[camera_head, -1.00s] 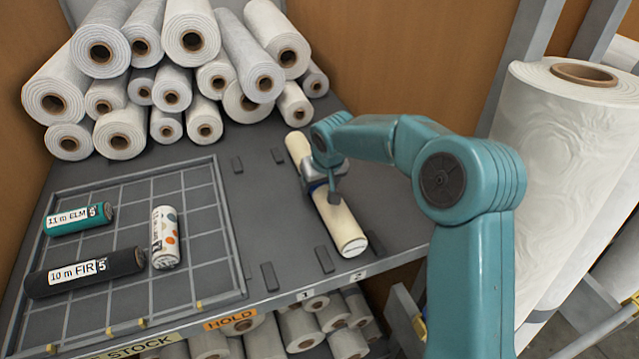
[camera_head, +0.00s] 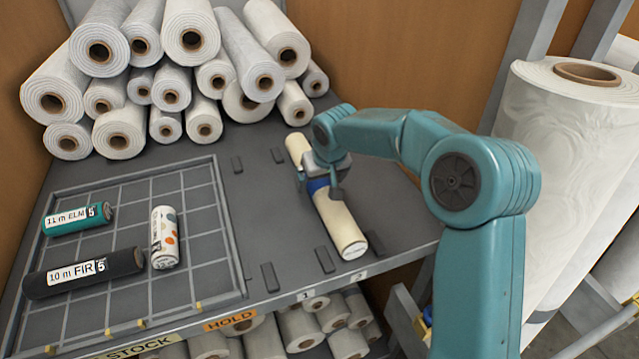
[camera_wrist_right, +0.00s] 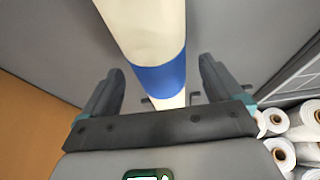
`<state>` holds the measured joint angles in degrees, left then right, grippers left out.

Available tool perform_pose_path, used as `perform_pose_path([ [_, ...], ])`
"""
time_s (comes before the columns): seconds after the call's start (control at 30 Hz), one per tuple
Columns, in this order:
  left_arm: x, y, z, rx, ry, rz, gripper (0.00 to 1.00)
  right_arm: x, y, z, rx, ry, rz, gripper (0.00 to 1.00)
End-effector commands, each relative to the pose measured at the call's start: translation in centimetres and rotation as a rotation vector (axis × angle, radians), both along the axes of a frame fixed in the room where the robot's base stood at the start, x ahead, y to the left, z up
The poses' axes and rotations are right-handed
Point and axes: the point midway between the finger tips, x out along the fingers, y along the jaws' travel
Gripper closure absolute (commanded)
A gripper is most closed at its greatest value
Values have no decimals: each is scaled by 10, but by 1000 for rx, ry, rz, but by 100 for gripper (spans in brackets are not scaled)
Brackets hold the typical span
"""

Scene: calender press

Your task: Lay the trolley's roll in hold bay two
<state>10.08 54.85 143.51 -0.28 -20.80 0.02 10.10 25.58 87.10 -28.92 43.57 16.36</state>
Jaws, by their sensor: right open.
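The cream roll (camera_head: 343,231) with a blue band lies on the grey shelf (camera_head: 262,199) in the bay above the label 2 (camera_head: 360,275). Its near end points at the shelf's front edge. My right gripper (camera_head: 319,188) is open above the roll's blue band, with a finger on either side. In the right wrist view the roll (camera_wrist_right: 155,30) runs between the two spread fingers (camera_wrist_right: 160,85), with a gap on each side. My left gripper is out of view.
Bay one, above the label 1 (camera_head: 306,295), is empty. Small dark stops (camera_head: 325,259) stand along the bays. A gridded stock tray (camera_head: 200,277) at left holds a teal, a black and a patterned roll. White rolls (camera_head: 190,40) are stacked behind; a large wrapped roll (camera_head: 565,170) stands at right.

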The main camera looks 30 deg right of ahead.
Motion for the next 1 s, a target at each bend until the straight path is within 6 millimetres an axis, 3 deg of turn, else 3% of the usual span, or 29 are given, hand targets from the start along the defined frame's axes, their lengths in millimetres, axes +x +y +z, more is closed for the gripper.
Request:
perform_pose_path([
  [0.2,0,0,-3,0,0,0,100,-19,5,50,-1,-5,0,6],
  [0.4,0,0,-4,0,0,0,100,-31,8,79,0,-2,0,6],
  [1.0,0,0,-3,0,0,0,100,-35,9,87,0,0,0,6],
])
